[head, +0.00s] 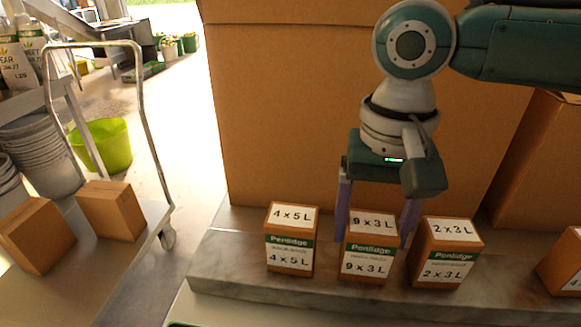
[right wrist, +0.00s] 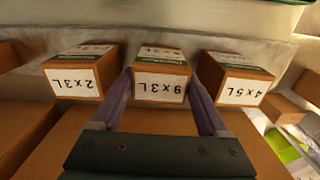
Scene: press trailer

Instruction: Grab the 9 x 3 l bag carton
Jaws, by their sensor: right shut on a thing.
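The 9 x 3 L bag carton (head: 369,249) is a small brown box with white labels and a green band, upright on the grey ledge (head: 230,276). It stands between the 4 x 5 L carton (head: 291,240) and the 2 x 3 L carton (head: 444,254). My right gripper (head: 377,225) comes down from above, its purple fingers on either side of the 9 x 3 L carton and shut on it. The right wrist view shows the 9 x 3 L carton (right wrist: 160,86) between the two fingers. My left gripper is not in view.
A large brown box (head: 290,110) stands close behind the row. Another small carton (head: 564,262) is at the right edge. At the left is a cart (head: 150,215) with two plain boxes (head: 112,210), grey buckets (head: 40,150) and a green tub (head: 105,147).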

